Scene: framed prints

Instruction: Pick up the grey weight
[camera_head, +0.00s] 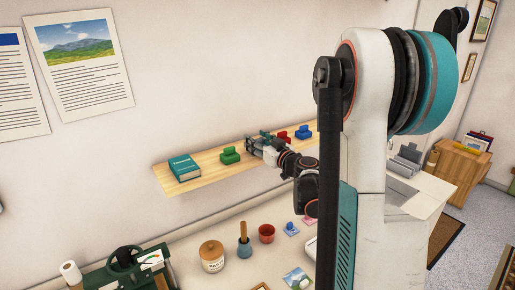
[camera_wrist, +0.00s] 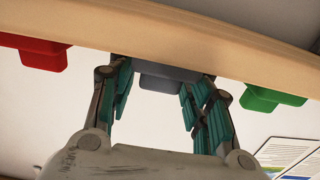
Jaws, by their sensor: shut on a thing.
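The grey weight (camera_wrist: 168,80) is between the teal-padded fingers of my gripper (camera_wrist: 162,84) in the wrist view. The fingers are shut on it, one on each side. The weight is against or very near the edge of the wooden shelf (camera_wrist: 220,40); I cannot tell whether it is lifted clear. In the head view my gripper (camera_head: 256,146) is at the shelf, between a green weight (camera_head: 230,156) and a red weight (camera_head: 281,136). The grey weight is mostly hidden there by the fingers.
A blue weight (camera_head: 304,131) sits right of the red one, and a teal book (camera_head: 184,168) lies at the shelf's left end. A wall is behind the shelf.

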